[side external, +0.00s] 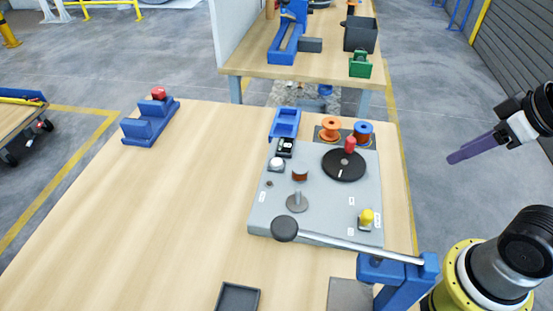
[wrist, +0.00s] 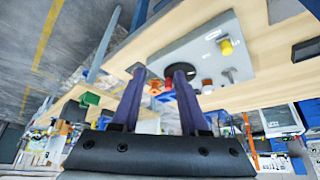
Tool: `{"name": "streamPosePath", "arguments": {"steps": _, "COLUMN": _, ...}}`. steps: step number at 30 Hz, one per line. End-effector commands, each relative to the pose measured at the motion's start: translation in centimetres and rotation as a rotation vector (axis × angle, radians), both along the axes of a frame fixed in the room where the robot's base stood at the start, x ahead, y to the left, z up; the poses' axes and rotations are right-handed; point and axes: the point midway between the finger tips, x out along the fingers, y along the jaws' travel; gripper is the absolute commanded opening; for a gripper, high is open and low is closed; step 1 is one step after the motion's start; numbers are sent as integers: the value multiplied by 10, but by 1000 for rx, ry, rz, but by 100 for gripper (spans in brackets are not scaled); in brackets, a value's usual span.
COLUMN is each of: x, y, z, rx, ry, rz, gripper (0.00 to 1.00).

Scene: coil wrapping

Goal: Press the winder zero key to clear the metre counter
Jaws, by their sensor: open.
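The grey winder panel (side external: 325,205) lies on the wooden table, and part of it shows in the wrist view (wrist: 200,48). A small black box (side external: 286,146), possibly the metre counter, sits at its far left corner with a white round button (side external: 276,164) just in front. A yellow knob (side external: 366,217) is at the near right. The labels are too small to read, so I cannot tell which is the zero key. My gripper (side external: 450,158) is raised right of the table, apart from the panel. In the wrist view its purple fingers (wrist: 159,72) are spread and empty.
The left table half is mostly clear.

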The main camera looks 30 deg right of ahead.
Motion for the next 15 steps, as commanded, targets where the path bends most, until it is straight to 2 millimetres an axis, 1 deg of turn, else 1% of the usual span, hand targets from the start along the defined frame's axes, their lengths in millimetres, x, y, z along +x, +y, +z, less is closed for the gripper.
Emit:
{"name": "streamPosePath", "arguments": {"steps": 1, "x": 0, "y": 0, "z": 0, "rx": 0, "ry": 0, "rz": 0, "gripper": 33}}
{"name": "streamPosePath", "arguments": {"steps": 5, "x": 0, "y": 0, "z": 0, "rx": 0, "ry": 0, "rz": 0, "gripper": 10}}
{"name": "streamPosePath", "arguments": {"steps": 6, "x": 0, "y": 0, "z": 0, "rx": 0, "ry": 0, "rz": 0, "gripper": 3}}
{"name": "streamPosePath", "arguments": {"steps": 7, "x": 0, "y": 0, "z": 0, "rx": 0, "ry": 0, "rz": 0, "gripper": 0}}
{"name": "streamPosePath", "arguments": {"steps": 15, "x": 0, "y": 0, "z": 0, "rx": 0, "ry": 0, "rz": 0, "gripper": 0}}
